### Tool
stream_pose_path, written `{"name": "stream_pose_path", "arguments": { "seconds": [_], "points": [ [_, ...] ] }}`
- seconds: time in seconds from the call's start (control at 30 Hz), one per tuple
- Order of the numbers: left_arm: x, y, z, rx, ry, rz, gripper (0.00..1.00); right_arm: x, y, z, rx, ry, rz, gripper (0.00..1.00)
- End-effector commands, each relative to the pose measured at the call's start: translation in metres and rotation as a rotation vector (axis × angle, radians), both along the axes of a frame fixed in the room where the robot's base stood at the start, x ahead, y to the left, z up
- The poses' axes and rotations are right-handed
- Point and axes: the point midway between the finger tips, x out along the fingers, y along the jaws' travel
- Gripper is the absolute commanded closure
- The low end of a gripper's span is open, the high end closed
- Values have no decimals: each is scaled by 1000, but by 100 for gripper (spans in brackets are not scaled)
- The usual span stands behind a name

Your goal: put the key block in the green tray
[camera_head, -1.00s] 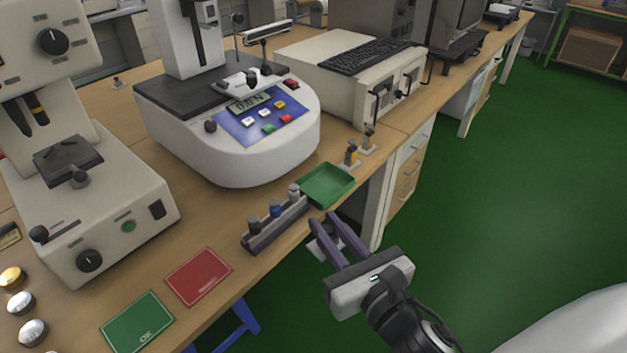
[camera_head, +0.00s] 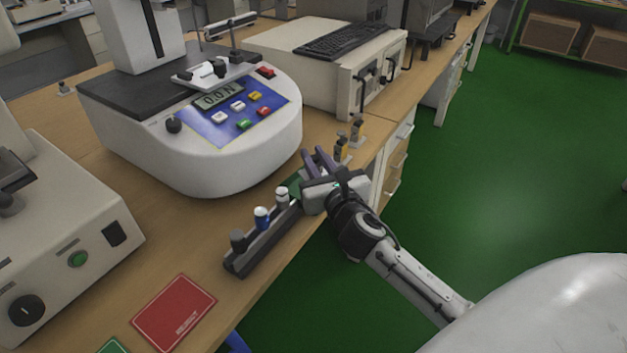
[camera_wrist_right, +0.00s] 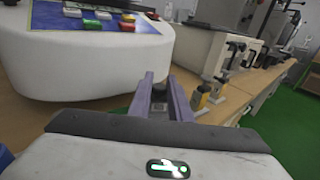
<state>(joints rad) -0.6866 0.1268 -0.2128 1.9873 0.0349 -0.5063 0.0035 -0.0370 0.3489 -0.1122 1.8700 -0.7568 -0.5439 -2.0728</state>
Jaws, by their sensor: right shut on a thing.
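My right gripper (camera_head: 315,153) is over the bench at the green tray (camera_head: 293,184), which it mostly hides. In the right wrist view its two purple fingers (camera_wrist_right: 160,88) are shut on a small grey thing (camera_wrist_right: 160,102), probably the key block. The fingers hide most of it, and the head view does not show it clearly. Two similar blocks with brass-coloured tops (camera_head: 340,150) stand just beyond the fingers, and they also show in the wrist view (camera_wrist_right: 200,99). My left gripper is not in view.
A dark rack (camera_head: 262,243) with several capped pieces stands along the bench's front edge, near the tray. A white test machine (camera_head: 230,150) stands left of the gripper. A beige cabinet (camera_head: 320,90) is behind. A red mat (camera_head: 174,314) lies in front.

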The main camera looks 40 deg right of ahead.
Motion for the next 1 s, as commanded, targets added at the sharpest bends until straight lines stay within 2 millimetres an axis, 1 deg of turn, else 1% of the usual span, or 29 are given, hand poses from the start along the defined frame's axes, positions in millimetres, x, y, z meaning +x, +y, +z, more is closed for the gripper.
{"name": "stream_pose_path", "arguments": {
  "seconds": [0.03, 0.17, 0.3, 0.4, 0.63, 0.73, 0.77, 0.83, 0.87, 1.0],
  "points": [
    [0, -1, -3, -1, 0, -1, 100, 0, -1, -7, 1, -1, -2, 100],
    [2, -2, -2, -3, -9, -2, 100, 0, 0, -15, 1, -1, -1, 100],
    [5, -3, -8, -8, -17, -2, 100, 0, 0, -36, 2, 0, -2, 100],
    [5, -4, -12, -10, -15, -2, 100, 0, 0, -46, 2, -1, -1, 100],
    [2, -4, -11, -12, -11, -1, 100, 0, 0, -45, -1, -2, 1, 100],
    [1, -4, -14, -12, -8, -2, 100, 0, 0, -48, -2, -1, 1, 100],
    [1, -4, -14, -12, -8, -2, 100, 0, 0, -48, -2, 0, 1, 79],
    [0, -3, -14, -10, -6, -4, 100, 0, 0, -47, -2, 0, 1, 67],
    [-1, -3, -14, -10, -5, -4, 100, 0, 0, -47, -2, 0, 1, 64],
    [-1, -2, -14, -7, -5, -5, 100, 0, 0, -47, -2, 0, 1, 64]
  ]
}}
